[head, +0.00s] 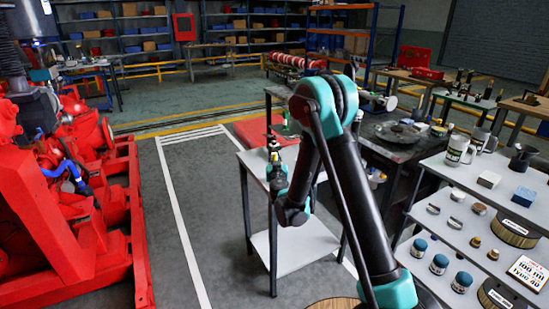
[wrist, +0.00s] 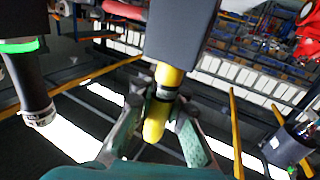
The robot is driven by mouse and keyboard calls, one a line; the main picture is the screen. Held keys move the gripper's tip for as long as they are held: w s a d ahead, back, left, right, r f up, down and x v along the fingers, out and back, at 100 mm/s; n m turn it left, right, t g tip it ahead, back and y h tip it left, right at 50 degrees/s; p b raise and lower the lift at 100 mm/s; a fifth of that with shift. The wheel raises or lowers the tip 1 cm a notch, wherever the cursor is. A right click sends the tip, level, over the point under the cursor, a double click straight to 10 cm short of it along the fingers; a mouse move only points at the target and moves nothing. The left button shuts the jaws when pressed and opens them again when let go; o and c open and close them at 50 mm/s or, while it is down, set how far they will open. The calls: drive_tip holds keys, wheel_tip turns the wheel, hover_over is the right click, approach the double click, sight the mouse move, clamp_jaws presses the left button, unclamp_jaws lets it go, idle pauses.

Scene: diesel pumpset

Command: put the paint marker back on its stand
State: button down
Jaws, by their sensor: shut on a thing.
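In the wrist view my gripper (wrist: 160,118) is shut on a yellow cylinder with a dark band, which I take for the paint marker (wrist: 157,125). The marker lies between both fingers, and its rounded yellow end shows between them. A dark grey block (wrist: 182,30) stands in line with its other end; I cannot tell whether they touch. I cannot identify the marker's stand in either view.
The small table (head: 252,163) has a lower shelf (head: 300,245). A red pumpset (head: 70,215) fills the left. A stepped shelf (head: 425,240) with mugs and jars is at right. The floor between pumpset and table is clear.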

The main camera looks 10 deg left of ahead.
drive_tip(key=shift+f, duration=0.35)
drive_tip(key=c, duration=1.5)
unclamp_jaws()
wheel_tip(320, 180, up, 10)
drive_tip(key=shift+f, duration=0.1)
